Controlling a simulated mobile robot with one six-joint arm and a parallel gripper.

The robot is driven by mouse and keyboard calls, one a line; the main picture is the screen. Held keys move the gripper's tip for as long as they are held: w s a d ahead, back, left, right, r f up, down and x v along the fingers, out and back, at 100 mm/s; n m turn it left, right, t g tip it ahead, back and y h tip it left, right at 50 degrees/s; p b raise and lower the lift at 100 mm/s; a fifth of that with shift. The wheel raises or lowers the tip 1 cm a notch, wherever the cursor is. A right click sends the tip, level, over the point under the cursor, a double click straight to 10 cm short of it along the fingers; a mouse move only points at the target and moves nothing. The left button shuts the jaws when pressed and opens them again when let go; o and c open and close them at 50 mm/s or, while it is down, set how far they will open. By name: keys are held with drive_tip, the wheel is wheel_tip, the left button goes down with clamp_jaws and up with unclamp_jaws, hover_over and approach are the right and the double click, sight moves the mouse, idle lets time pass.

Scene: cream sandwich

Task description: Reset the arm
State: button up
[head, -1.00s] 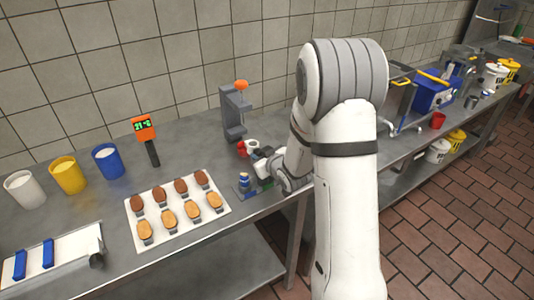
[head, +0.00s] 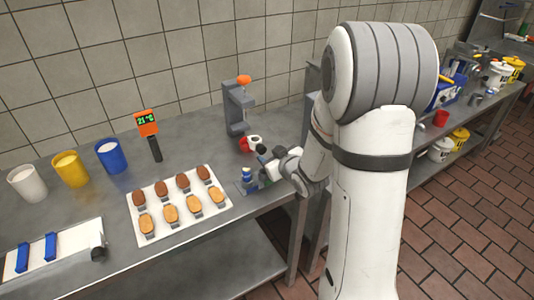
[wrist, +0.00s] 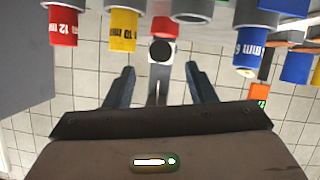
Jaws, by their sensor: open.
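My gripper (wrist: 160,69) shows in the wrist view with its two fingers spread and nothing held between them. Beyond the fingers stands a grey post with a black round end (wrist: 160,52), apart from them as far as I can tell. In the head view my gripper (head: 264,156) is small, low over the counter, near the grey stand with an orange top (head: 236,105) and a small blue item (head: 247,176). My arm comes in from the right, and its fingertips are hard to make out there.
A tray (head: 151,241) of several brown and tan pieces lies left of my gripper. White (head: 27,184), yellow (head: 71,170) and blue (head: 109,157) cups stand further left, near a thermometer (head: 148,124). In the wrist view, coloured, labelled cylinders (wrist: 122,30) line the top.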

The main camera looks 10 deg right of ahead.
drive_tip(key=shift+v, duration=0.85)
drive_tip(key=s+r+m+g+h, duration=0.1)
drive_tip(key=s+r+g, duration=0.3)
drive_tip(key=s, duration=0.9)
drive_tip(key=s+a+r+m+g+h, duration=0.1)
drive_tip(key=s+r+m+g, duration=0.3)
drive_tip(key=s, duration=0.9)
drive_tip(key=g+h, duration=0.1)
drive_tip(key=g, duration=0.1)
drive_tip(key=shift+a+g, duration=0.3)
